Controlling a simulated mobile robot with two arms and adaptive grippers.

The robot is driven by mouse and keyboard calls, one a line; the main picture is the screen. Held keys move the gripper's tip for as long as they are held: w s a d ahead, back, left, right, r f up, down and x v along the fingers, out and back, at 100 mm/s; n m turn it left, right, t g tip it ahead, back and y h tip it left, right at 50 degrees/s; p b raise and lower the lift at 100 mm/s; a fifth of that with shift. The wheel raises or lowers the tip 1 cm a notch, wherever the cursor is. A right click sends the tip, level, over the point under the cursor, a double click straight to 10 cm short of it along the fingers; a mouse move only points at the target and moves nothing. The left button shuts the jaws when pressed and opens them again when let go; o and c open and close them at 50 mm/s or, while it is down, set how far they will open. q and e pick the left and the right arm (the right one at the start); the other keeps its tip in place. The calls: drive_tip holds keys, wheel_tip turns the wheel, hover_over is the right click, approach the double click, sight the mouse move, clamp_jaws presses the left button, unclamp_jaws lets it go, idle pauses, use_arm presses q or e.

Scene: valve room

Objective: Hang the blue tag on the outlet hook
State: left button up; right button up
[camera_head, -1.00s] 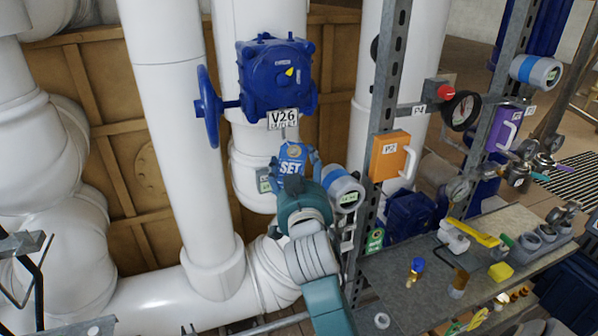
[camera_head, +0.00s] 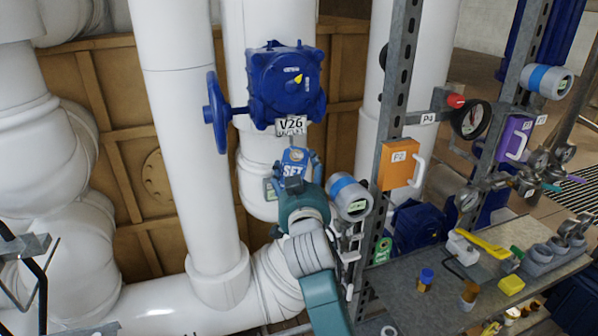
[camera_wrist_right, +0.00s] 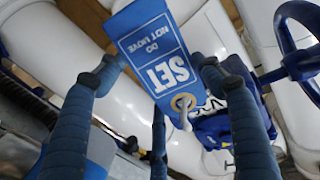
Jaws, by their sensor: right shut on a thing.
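The blue tag (camera_head: 294,164), printed "SET DO NOT MOVE", is upright in the head view, just below the V26 plate (camera_head: 291,125) of the blue valve (camera_head: 286,85). My right gripper (camera_head: 297,168) is shut on the tag, its blue fingers at the tag's sides. In the right wrist view the tag (camera_wrist_right: 152,50) lies between the fingertips (camera_wrist_right: 157,70). A thin pale hook end (camera_wrist_right: 186,121) shows at the tag's brass-ringed hole; I cannot tell whether it passes through. In the head view the hook is a thin grey line below the plate. My left gripper is out of view.
A blue handwheel (camera_head: 215,112) is left of the valve. A round blue-and-white gauge (camera_head: 349,196) is close right of my right gripper. A slotted metal post (camera_head: 400,80) carries an orange box (camera_head: 398,164). A cluttered shelf (camera_head: 400,285) is at lower right.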

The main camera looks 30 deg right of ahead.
idle(0.4)
drive_tip(key=o, duration=1)
